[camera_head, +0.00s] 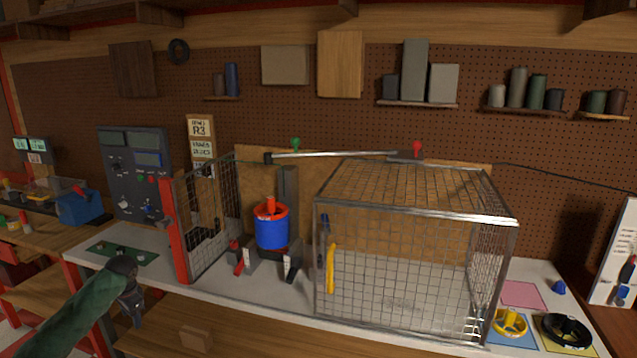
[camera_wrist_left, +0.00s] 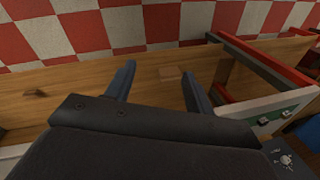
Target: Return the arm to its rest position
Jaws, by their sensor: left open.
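My left arm, in a green sleeve, comes in from the lower left in the head view. Its left gripper (camera_head: 133,307) hangs at the front left edge of the white bench, pointing down. In the left wrist view the two dark blue fingers of the left gripper (camera_wrist_left: 160,88) stand well apart with nothing between them. Beyond them show the wooden bench front and a red and white checked floor. My right gripper is in neither view.
A wire cage (camera_head: 415,270) stands on the white bench top (camera_head: 225,290). Yellow (camera_head: 509,322) and black (camera_head: 566,331) wheels lie at the right. The floor before the bench looks free.

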